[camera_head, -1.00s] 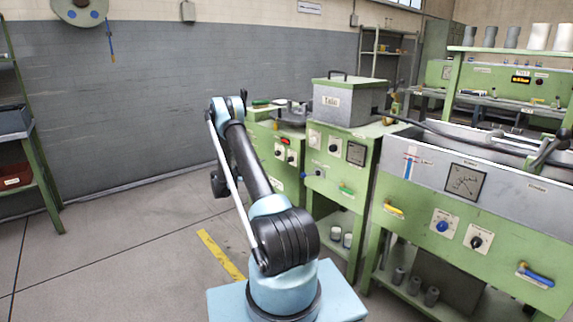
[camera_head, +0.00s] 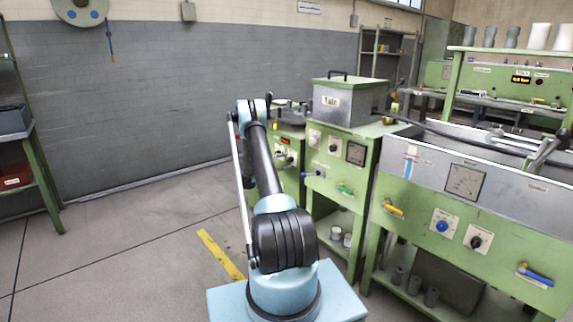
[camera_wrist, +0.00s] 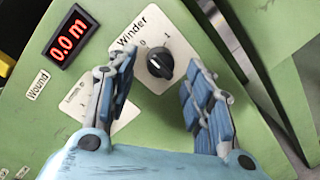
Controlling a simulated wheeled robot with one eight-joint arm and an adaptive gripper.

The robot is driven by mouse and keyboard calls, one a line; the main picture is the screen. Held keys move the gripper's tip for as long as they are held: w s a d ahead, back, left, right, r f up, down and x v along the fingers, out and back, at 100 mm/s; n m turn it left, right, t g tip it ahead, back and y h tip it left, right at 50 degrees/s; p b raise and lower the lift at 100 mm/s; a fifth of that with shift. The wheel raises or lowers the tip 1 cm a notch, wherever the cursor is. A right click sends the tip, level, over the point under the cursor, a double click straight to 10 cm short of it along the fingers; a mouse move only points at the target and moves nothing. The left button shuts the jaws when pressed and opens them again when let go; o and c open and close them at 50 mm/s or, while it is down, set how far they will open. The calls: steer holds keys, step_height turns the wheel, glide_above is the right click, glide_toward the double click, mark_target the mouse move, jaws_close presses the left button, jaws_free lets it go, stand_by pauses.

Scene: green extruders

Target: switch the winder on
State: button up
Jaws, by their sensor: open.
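The winder switch is a black rotary knob (camera_wrist: 160,63) on a white plate (camera_wrist: 181,48) marked "Winder", with 0 and 1 above it. Its pale mark seems to point to the 0 side. In the wrist view my gripper (camera_wrist: 157,80) is open and empty. One finger is left of the knob and the other right of it, with the knob a little beyond and between the tips; I see no contact. In the head view the winder's green cabinet (camera_head: 291,178) stands behind my arm, and my gripper is hidden there.
A red display (camera_wrist: 69,35) reads 0.0 m, above a "Wound" label (camera_wrist: 38,83). A second white plate (camera_wrist: 90,100) is partly covered by the left finger.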

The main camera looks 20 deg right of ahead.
steer(key=shift+x, duration=1)
